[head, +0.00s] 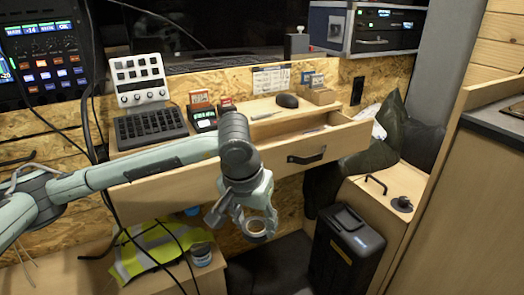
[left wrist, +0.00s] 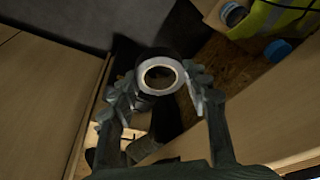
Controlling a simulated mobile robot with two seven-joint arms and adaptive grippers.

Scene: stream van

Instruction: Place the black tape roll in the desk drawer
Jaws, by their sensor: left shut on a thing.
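The black tape roll (left wrist: 160,92) is held between the fingertips of my left gripper (head: 256,222). In the left wrist view its pale core ring faces the camera, with the dark tape around it; in the head view it shows as a small ring (head: 256,236). The left gripper is shut on it, pointing down, in front of and below the desk drawer front. The desk drawer (head: 262,168) is pulled out, with a black handle on its front. Part of its inside shows at the right, behind the front panel. My right gripper is not in view.
On the desktop are a keypad (head: 150,128), a button panel (head: 139,80), a card reader (head: 203,118) and a mouse (head: 287,101). A black case (head: 345,250) stands below right. A yellow vest (head: 150,250) lies on a low surface below left, beside a jar (head: 201,254).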

